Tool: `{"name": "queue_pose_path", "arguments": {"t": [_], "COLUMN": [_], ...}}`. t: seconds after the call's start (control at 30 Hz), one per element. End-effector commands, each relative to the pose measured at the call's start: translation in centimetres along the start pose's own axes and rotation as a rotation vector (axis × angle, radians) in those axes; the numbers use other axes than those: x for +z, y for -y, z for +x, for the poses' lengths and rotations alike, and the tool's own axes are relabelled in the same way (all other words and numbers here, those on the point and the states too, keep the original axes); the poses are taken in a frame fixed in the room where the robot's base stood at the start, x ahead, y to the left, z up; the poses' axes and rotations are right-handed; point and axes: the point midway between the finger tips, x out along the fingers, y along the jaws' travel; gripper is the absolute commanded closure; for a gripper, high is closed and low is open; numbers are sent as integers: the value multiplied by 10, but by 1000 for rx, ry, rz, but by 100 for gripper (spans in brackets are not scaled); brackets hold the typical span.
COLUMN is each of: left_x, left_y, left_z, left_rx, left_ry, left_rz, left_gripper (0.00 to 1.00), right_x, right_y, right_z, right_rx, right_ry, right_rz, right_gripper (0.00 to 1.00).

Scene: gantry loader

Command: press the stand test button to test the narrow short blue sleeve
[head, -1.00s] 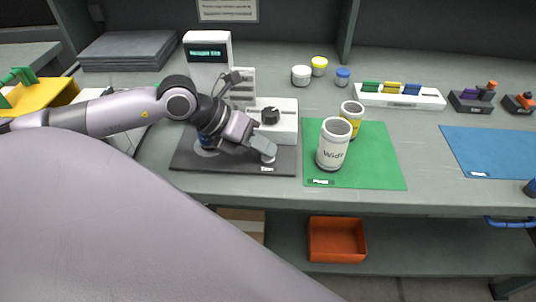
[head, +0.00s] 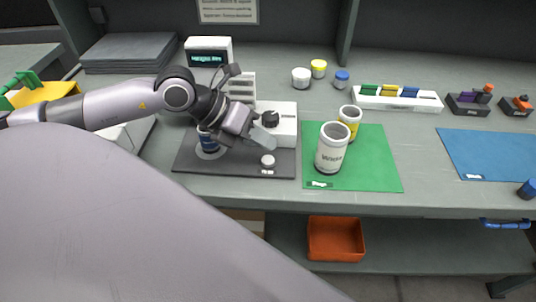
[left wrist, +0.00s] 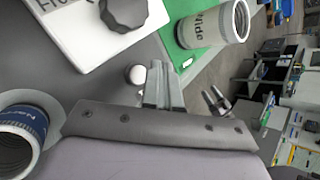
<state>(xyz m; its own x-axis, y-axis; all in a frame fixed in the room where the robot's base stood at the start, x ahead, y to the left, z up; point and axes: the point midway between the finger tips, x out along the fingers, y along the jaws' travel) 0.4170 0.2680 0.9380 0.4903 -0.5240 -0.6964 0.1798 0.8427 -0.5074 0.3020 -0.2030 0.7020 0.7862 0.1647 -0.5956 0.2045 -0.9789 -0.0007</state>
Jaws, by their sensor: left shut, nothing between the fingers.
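The blue sleeve (head: 207,143) stands upright on the dark mat of the test stand (head: 193,163), partly hidden by my left arm; it also shows at the lower left of the left wrist view (left wrist: 24,128). The round pale test button (head: 268,160) sits on the mat's front right; in the left wrist view the button (left wrist: 135,75) is beside the fingers. My left gripper (head: 262,137) is shut and empty, just behind and above the button, apart from it. The stand's display (head: 208,58) is lit with text too small to read surely. My right gripper is out of view.
A white box with a black knob (head: 285,122) stands behind the button. A white sleeve (head: 332,148) and a yellow-banded one (head: 350,118) stand on the green mat (head: 376,165). A blue mat (head: 490,150) lies right. An orange bin (head: 335,238) sits on the lower shelf.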

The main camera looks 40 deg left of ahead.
Motion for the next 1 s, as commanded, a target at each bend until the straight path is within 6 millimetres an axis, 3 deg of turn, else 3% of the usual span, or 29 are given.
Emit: {"name": "queue_pose_path", "arguments": {"t": [0.3, 1.0], "left_x": [17, 17], "left_y": [17, 18], "left_z": [-24, -24], "left_rx": [0, 0], "left_ry": [0, -1], "left_rz": [0, 0], "left_gripper": [100, 100], "right_x": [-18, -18], "right_y": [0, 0], "right_z": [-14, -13], "right_rx": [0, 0], "right_ry": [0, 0], "right_rz": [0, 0], "right_gripper": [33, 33]}}
